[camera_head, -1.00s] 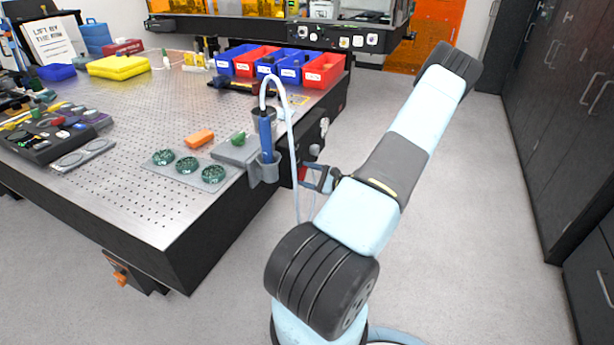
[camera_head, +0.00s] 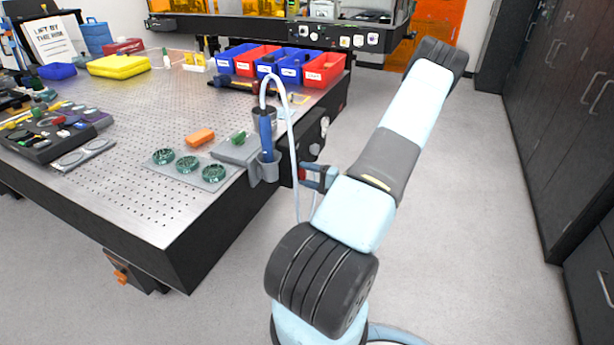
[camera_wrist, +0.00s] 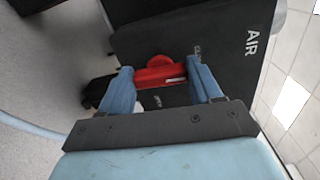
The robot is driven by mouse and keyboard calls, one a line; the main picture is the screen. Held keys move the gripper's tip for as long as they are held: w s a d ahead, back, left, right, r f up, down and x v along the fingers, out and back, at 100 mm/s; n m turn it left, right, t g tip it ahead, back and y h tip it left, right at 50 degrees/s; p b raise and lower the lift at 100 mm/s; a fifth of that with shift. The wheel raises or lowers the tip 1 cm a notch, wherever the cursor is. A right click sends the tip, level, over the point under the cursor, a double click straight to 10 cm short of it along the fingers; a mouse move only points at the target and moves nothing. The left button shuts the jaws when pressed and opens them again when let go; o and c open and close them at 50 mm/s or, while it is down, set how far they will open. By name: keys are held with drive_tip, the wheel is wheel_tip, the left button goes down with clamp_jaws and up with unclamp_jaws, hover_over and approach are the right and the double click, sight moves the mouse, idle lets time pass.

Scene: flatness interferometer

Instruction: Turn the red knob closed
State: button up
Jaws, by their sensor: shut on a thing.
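The red knob (camera_wrist: 160,74) is in the wrist view, on a dark panel (camera_wrist: 222,42) marked "AIR". It has a red bar with a pale stripe and a round red part behind. My gripper (camera_wrist: 162,80) has its two blue fingers at the two ends of the bar, shut on it. In the head view my gripper (camera_head: 312,176) is at the right side of the table, and a small bit of red (camera_head: 301,173) shows beside its fingers. The rest of the knob is hidden there.
A holder (camera_head: 268,172) with a blue tool (camera_head: 265,135) and a pale looping tube (camera_head: 291,130) is at the table's right edge, close to my gripper. The perforated table (camera_head: 120,125) carries several parts. The floor right of my arm is clear.

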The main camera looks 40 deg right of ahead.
drive_tip(key=shift+s+a+f+n, duration=0.1)
drive_tip(key=shift+s+f+n, duration=0.15)
drive_tip(key=shift+n, duration=0.25)
drive_tip(key=o, duration=0.7)
drive_tip(key=shift+w, duration=0.1)
drive_tip(key=o, duration=0.4)
drive_tip(key=shift+r, duration=0.15)
drive_tip(key=shift+c, duration=0.2)
drive_tip(key=v, duration=1.3)
drive_tip(key=shift+s+d, duration=0.25)
drive_tip(key=shift+s, duration=0.1)
